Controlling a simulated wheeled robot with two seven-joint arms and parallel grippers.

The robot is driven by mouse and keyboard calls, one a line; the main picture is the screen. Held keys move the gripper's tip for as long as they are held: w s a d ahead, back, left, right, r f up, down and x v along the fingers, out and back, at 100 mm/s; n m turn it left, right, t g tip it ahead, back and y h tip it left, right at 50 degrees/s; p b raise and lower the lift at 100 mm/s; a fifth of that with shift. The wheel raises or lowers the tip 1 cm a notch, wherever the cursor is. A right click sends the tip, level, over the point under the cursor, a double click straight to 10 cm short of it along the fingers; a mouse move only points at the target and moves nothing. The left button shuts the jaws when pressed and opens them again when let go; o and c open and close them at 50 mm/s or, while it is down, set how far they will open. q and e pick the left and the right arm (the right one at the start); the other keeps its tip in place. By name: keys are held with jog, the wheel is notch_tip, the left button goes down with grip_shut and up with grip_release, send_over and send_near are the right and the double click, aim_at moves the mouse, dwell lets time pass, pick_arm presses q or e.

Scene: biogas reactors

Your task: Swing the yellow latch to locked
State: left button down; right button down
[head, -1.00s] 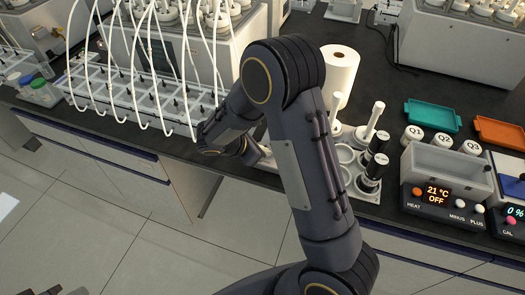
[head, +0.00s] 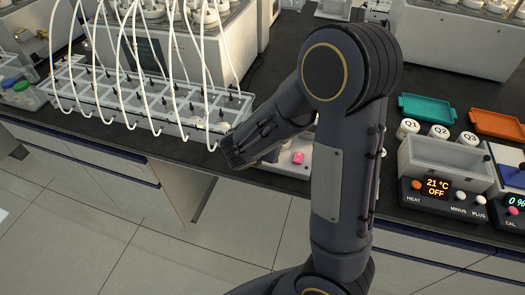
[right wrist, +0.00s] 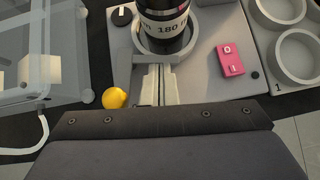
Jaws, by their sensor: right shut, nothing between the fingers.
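A round yellow piece (right wrist: 114,98), which looks like the latch's knob, shows in the right wrist view just left of my right gripper (right wrist: 153,70). The gripper's fingers are shut and empty, pointing toward a black bottle (right wrist: 166,22) with a label reading 180, which stands in a round holder. I cannot tell whether the fingers touch the holder. In the head view my right arm hides the latch and the fingers. My left gripper is not in view.
A pink switch (right wrist: 230,59) sits on the grey device right of the gripper, near round cups (right wrist: 297,55). A clear box (right wrist: 50,55) stands at left. In the head view, a rack with white tubes (head: 150,105) lies left of my arm; a heater (head: 445,180) stands right.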

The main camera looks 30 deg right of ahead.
jog(key=shift+d, duration=0.35)
jog(key=shift+d+b, duration=0.15)
jog(key=shift+b, duration=0.15)
dwell(0.3)
